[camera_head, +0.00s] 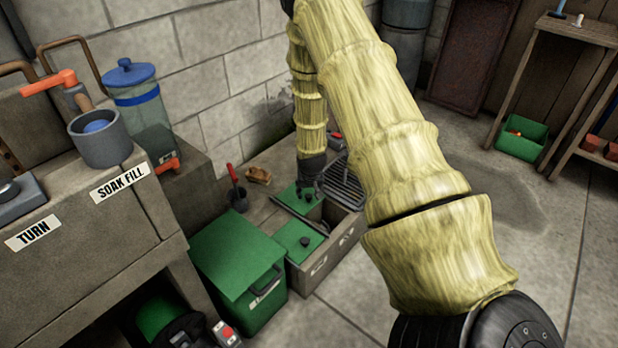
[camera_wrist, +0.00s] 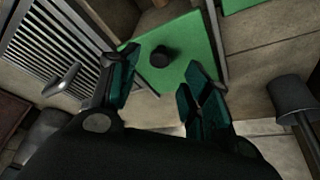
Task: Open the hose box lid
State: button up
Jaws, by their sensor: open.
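A low wooden box (camera_head: 325,262) has two green lids with dark knobs. The nearer lid (camera_head: 290,240) lies flat on it. The farther lid (camera_head: 290,203) is under my gripper (camera_head: 308,190). In the wrist view, my gripper (camera_wrist: 162,78) is open and empty, its fingers on either side of a dark round knob (camera_wrist: 162,56) on a green lid (camera_wrist: 185,62); whether they touch the knob is unclear. A green bin (camera_head: 262,302) with a flat, shut green lid (camera_head: 230,250) stands left of the wooden box. No label I can read names either as the hose box.
A metal grate (camera_head: 345,187) lies beside the farther lid. A dark cup with a red-handled tool (camera_head: 238,195) and a brown object (camera_head: 258,175) stand behind. The bench with the "SOAK FILL" sign (camera_head: 120,182) is at left. Open floor lies at right.

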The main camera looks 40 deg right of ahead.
jog(key=v, duration=0.7)
jog(key=shift+r, duration=0.15)
jog(key=shift+s+a, duration=0.1)
jog(key=shift+a, duration=0.05)
dwell(0.3)
